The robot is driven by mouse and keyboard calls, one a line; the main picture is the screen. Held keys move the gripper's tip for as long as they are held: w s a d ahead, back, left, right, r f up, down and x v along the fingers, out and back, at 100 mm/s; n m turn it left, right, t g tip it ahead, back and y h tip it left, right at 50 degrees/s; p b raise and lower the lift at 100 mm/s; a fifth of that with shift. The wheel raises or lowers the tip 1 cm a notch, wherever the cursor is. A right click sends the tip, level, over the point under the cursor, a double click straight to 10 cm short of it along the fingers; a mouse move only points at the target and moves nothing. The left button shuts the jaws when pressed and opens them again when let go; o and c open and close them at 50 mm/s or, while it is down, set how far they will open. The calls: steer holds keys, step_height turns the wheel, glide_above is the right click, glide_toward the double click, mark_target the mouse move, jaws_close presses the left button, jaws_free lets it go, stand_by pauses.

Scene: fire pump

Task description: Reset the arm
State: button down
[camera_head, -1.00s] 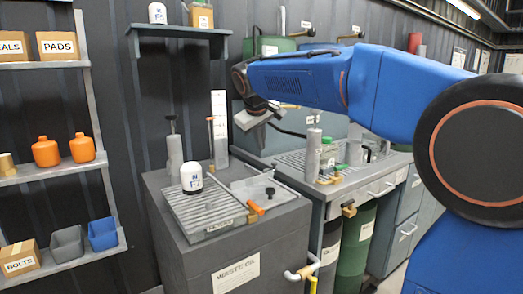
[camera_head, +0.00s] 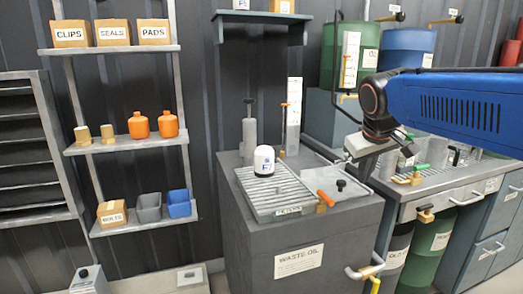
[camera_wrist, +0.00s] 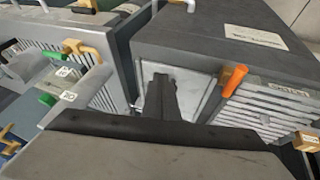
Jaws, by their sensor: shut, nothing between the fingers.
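My blue arm (camera_head: 450,105) reaches in from the right in the head view. My gripper (camera_head: 350,168) hangs at its end, above the right side of the waste oil cabinet (camera_head: 300,225). In the wrist view my gripper (camera_wrist: 165,95) shows as dark fingers held together, with nothing between them. The fingers appear over the pale tray area next to the orange handle (camera_wrist: 233,78); I cannot tell their exact height above it.
A white filter (camera_head: 264,160) stands on the slatted drain tray (camera_head: 275,192). A grey workbench (camera_head: 420,190) with taps is close on the right, under my arm. Shelves with boxes and orange bottles (camera_head: 138,125) stand at left. Drums (camera_head: 408,50) stand behind my arm.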

steer(key=s+f+m, duration=0.1)
steer(key=s+f, duration=0.8)
steer(key=s, duration=0.2)
steer(key=s+d+f+m+y, duration=0.1)
steer(key=s+f, duration=0.8)
steer(key=s, duration=0.3)
steer(key=shift+s+f+m+g+y, duration=0.3)
steer(key=shift+f+m+g, duration=0.1)
